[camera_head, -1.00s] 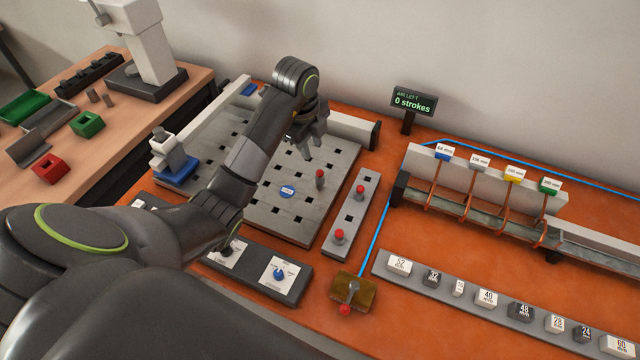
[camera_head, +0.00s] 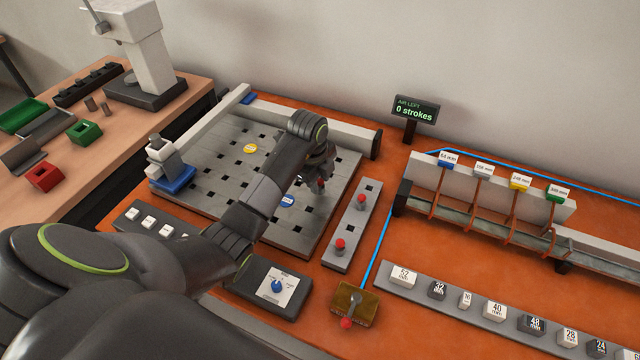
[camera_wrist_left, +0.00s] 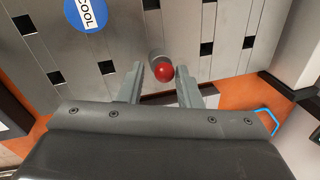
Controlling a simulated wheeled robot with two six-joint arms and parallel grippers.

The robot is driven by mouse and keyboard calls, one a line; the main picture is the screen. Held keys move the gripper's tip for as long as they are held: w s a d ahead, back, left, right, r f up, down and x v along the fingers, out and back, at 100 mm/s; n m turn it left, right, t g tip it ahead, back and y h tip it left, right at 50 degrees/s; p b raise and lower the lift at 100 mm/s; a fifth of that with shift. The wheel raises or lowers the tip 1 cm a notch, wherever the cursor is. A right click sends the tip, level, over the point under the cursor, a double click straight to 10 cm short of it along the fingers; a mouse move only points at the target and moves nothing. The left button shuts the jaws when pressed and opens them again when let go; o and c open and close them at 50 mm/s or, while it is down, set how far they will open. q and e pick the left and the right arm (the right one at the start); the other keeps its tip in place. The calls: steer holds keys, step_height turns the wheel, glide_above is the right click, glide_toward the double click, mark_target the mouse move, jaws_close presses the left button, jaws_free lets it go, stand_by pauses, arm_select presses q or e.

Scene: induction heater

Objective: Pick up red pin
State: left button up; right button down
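A red-topped pin (camera_head: 320,183) stands in the grey perforated plate (camera_head: 215,135), partly hidden by my left gripper in the head view. In the left wrist view the red pin (camera_wrist_left: 163,72) shows its round red head between the two fingertips. My left gripper (camera_head: 317,188) is over the pin; in the wrist view its fingers (camera_wrist_left: 159,74) are apart, one on each side of the head, with a visible gap at least on the left. Two more red pins, a far one (camera_head: 361,189) and a near one (camera_head: 340,244), stand in a narrow grey strip. My right gripper is not in view.
A blue disc (camera_head: 287,201), marked COOL in the wrist view, and a yellow disc (camera_head: 250,148) lie on the plate. A red-knobbed lever (camera_head: 349,310) stands in front of the strip (camera_head: 350,218). A dial panel (camera_head: 273,285) is left of it. A rail bounds the plate's back.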

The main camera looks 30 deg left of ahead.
arm_select(q)
steer(key=shift+w+f, duration=0.15)
steer(key=shift+f, duration=0.8)
jaws_close()
steer(key=shift+r, duration=0.1)
